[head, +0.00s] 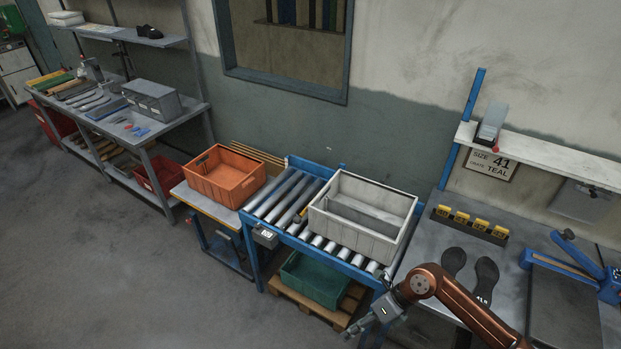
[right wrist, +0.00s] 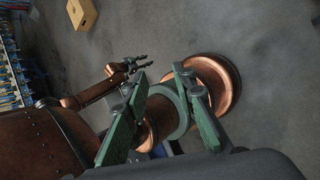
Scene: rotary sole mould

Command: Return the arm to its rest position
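My right arm (head: 465,305) is copper-coloured and comes in from the bottom right in the head view. Its gripper (head: 356,327) hangs in front of the bench's left end, near the roller conveyor's front right corner, and looks empty. In the right wrist view the two green fingers of my right gripper (right wrist: 166,112) stand apart with nothing held between them. Beyond them are my own copper body parts and the floor. My left gripper (right wrist: 134,65) shows small in the right wrist view, apart from the right one; its opening is unclear.
A grey crate (head: 366,233) stands on the roller conveyor (head: 290,204), with an orange crate (head: 238,184) to its left. Dark soles (head: 486,280) lie on the right bench (head: 433,236), near a blue-framed press (head: 568,262). Open floor (head: 150,285) lies at left.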

